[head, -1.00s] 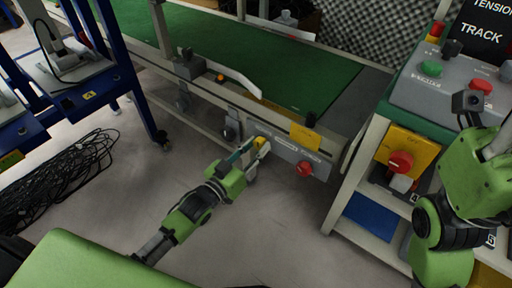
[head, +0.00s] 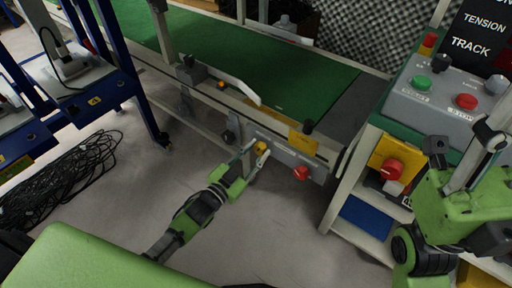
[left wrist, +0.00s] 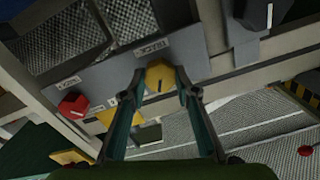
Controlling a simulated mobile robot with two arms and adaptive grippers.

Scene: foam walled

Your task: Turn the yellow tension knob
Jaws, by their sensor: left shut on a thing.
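The yellow tension knob (head: 261,147) is on the grey control strip on the side of the green conveyor. My left gripper (head: 254,157) reaches it from below and in front. In the left wrist view the knob (left wrist: 160,75) sits between the fingertips, which are shut on its sides. A short dark mark shows on the knob's face. My right gripper (head: 490,142) is at the right edge of the head view, near the control console, away from the knob; its finger state is unclear.
A red knob (head: 301,173) sits on the same strip, right of the yellow one. A console (head: 437,98) with green and red buttons and a red stop button (head: 391,168) stand at the right. Cables (head: 62,178) lie on the floor at left. Floor below the conveyor is clear.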

